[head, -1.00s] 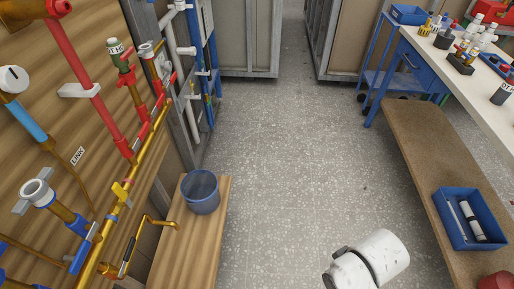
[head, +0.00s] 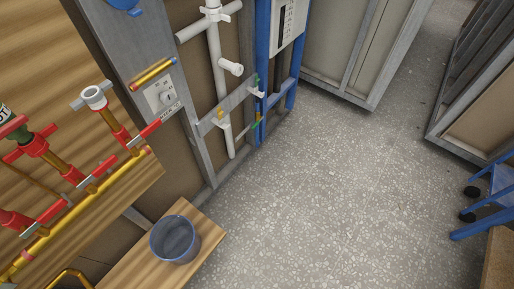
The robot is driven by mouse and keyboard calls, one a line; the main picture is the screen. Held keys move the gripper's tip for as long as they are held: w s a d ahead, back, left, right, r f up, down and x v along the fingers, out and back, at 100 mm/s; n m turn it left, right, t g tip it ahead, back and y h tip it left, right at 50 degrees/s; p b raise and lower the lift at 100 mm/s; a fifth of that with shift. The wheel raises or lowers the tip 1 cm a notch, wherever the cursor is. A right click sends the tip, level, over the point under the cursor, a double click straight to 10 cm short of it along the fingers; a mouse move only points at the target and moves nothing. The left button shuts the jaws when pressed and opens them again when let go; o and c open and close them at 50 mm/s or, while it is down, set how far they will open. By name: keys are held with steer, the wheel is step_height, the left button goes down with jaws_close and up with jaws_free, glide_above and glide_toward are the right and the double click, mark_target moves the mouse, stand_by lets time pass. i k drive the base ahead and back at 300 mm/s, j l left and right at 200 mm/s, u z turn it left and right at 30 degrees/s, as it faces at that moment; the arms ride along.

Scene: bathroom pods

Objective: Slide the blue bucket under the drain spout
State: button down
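The blue bucket (head: 174,240) stands upright on a low wooden bench (head: 139,262), close to the bench's far end. Its open top faces up and it looks empty. A gold pipe (head: 68,277) curves at the bottom left edge of the view, to the left of the bucket and apart from it; its outlet end is cut off. My gripper is not in view.
A wooden panel with red and gold pipes (head: 76,190) stands at the left. White pipes (head: 219,85) and a blue frame (head: 263,70) are on the wall behind. A blue cart (head: 492,197) is at the right. The speckled floor (head: 330,190) between is clear.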

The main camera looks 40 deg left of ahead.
mark_target(175, 239)
steer(key=i+z, duration=0.1)
steer(key=i, duration=1.8)
steer(key=i+z, duration=0.1)
steer(key=i, duration=1.45)
steer(key=i+u, duration=0.1)
steer(key=u, duration=3.25)
